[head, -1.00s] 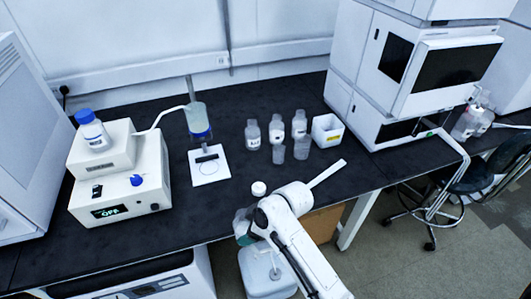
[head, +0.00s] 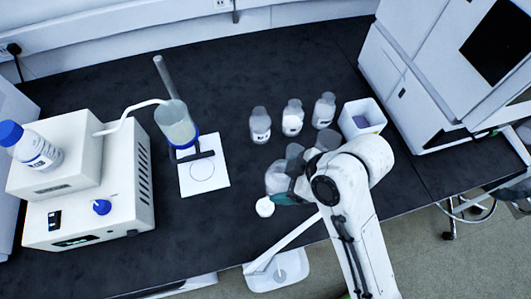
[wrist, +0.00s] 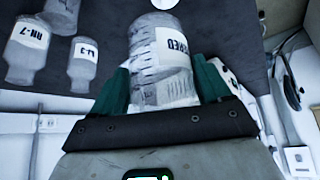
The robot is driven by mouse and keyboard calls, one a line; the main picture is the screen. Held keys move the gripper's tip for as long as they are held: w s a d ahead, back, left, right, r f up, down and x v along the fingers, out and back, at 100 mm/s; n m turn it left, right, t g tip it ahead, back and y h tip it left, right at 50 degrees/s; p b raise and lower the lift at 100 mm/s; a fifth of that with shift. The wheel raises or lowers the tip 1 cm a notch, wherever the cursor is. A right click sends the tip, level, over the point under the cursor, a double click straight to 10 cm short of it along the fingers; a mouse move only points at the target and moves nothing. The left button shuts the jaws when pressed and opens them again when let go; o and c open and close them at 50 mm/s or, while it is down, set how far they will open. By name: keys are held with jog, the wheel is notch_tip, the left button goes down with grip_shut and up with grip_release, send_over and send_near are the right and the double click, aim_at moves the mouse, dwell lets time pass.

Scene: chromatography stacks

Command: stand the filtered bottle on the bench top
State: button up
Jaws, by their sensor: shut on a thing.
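My gripper (wrist: 160,100) is shut around the filtered bottle, a clear bottle whose white label (wrist: 175,48) is partly readable in the wrist view. The green fingers sit on both sides of the bottle. In the head view the bottle (head: 277,179) is over the front part of the black bench top (head: 240,235). I cannot tell whether its base touches the bench. My wrist hides part of it. A small white round cap (head: 265,207) appears on the bench just in front of the bottle.
Several labelled bottles (head: 292,118) stand behind my gripper, with clear cups partly hidden by my arm. A white bin (head: 361,118) is to their right. A filter stand (head: 203,172) and a pump (head: 85,190) are left. Bare bench lies front left.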

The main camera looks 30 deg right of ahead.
jog(key=shift+w+d+f+p, duration=0.3)
jog(key=shift+w+f, duration=1.75)
jog(key=shift+w+d+f+p, duration=0.25)
jog(key=shift+w+d+f, duration=0.1)
jog(key=shift+w+f, duration=1.7)
jog(key=shift+w+d+f+p, duration=0.3)
jog(key=shift+w+f, duration=1.75)
jog(key=shift+f, duration=0.15)
jog(key=o, duration=1.2)
jog(key=shift+o, duration=0.2)
jog(key=v, duration=1.2)
